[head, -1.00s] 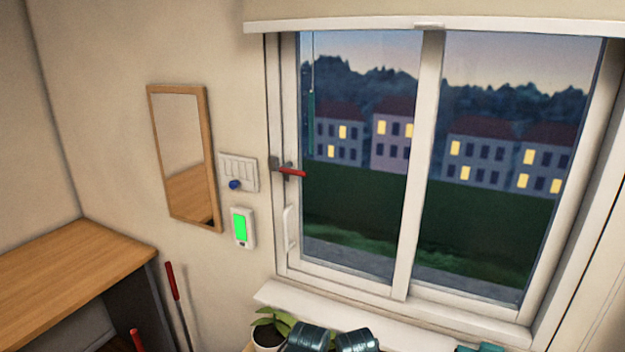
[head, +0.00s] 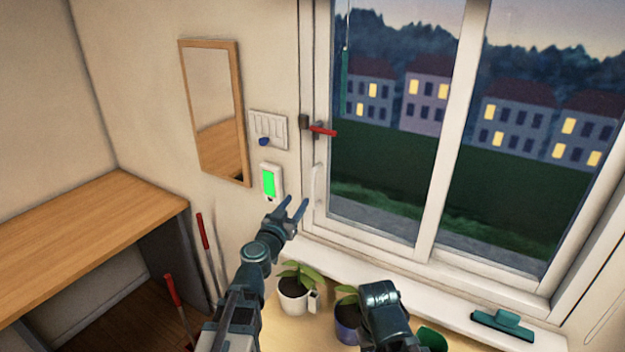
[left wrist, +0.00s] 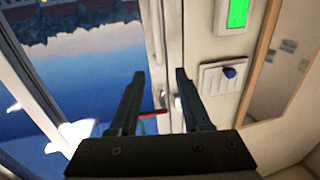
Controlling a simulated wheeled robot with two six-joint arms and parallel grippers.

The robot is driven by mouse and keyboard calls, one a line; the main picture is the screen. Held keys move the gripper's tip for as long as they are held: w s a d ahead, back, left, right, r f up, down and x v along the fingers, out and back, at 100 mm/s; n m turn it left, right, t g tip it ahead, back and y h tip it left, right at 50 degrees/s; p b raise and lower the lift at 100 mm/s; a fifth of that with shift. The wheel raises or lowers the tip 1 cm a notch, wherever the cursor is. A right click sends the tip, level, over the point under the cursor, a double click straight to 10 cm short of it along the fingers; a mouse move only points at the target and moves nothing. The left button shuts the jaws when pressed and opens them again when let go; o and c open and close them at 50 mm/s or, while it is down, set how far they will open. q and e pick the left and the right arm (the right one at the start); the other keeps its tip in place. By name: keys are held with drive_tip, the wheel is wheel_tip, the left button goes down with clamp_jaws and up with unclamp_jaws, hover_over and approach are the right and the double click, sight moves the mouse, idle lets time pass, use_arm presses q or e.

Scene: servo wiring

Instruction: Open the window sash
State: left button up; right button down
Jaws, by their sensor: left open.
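The window's left sash (head: 396,232) has a white frame and looks shut. A red-handled latch (head: 322,131) sits on its left side, the red lever pointing right. A white vertical pull handle (head: 316,187) is below the latch. My left gripper (head: 293,203) is open and empty, its tips just left of and below the pull handle in the head view. In the left wrist view, the red lever (left wrist: 153,112) shows between my open fingers (left wrist: 158,90); the gap in depth is unclear. My right gripper is out of view; only a right arm link shows at the bottom.
A green-lit panel (head: 269,183) and a switch plate (head: 268,130) with a blue knob are on the wall left of the window. Potted plants (head: 294,287) stand below the sill (head: 375,266). A teal squeegee-like tool (head: 502,324) lies right. A wooden desk (head: 80,235) stands left.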

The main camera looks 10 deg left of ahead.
sight(312, 181)
use_arm(q)
drive_tip(key=w, duration=0.4)
drive_tip(key=w+d, duration=0.1)
drive_tip(key=w, duration=0.4)
drive_tip(key=w+d, duration=0.1)
drive_tip(key=w, duration=0.3)
drive_tip(key=shift+w+d, duration=0.15)
drive_tip(key=shift+w, duration=0.25)
clamp_jaws()
drive_tip(key=shift+s, duration=0.1)
idle(0.8)
